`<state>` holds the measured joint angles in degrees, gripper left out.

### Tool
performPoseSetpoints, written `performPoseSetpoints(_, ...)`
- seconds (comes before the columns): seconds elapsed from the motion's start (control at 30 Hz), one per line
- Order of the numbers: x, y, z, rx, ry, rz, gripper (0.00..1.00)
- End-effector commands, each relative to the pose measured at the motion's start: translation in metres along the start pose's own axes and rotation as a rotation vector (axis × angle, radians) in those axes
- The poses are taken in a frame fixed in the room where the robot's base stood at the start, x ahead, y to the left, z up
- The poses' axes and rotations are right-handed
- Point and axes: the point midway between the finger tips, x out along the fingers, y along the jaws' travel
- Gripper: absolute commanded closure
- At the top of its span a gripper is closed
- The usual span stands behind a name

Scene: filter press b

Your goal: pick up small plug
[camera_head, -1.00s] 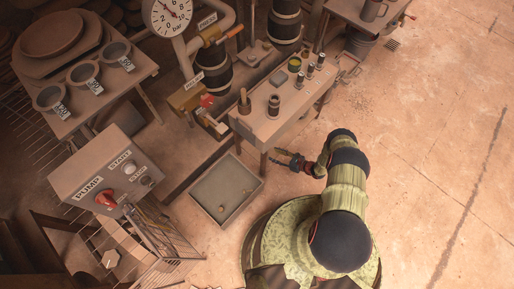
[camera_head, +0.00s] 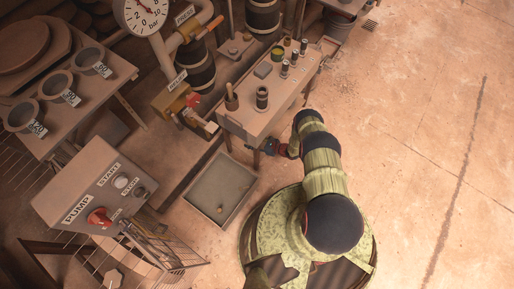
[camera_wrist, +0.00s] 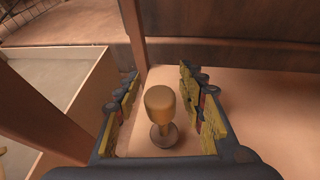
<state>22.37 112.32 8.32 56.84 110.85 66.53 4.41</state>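The small plug (camera_wrist: 160,100), with a tan rounded cylindrical head, a thin stem and a round dark base, stands in the middle of the wrist view. It is on a pale orange surface that looks like the floor. My gripper (camera_wrist: 160,77) is open, with one finger on each side of the plug and a visible gap to both. In the head view my gripper (camera_head: 273,147) is low beside the front of the small table, and the plug cannot be made out there.
The small table (camera_head: 250,115) carries a dark jar (camera_head: 262,97) and several small containers. Posts (camera_wrist: 133,35) stand close to my gripper. The floor at right is clear.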

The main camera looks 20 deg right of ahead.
Motion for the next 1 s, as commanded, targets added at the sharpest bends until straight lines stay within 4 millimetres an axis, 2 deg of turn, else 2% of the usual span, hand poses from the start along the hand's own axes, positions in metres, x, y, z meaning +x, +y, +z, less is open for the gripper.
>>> performPoseSetpoints(0.27, 0.0025, -0.001, 0.0012, -0.001, -0.001, -0.001, 0.61)
performPoseSetpoints(0.9, 0.0024, -0.0007, 0.001, -0.001, -0.001, -0.001, 0.97)
performPoseSetpoints(1.0, 0.0024, -0.0007, 0.0009, -0.001, -0.001, -0.001, 1.0)
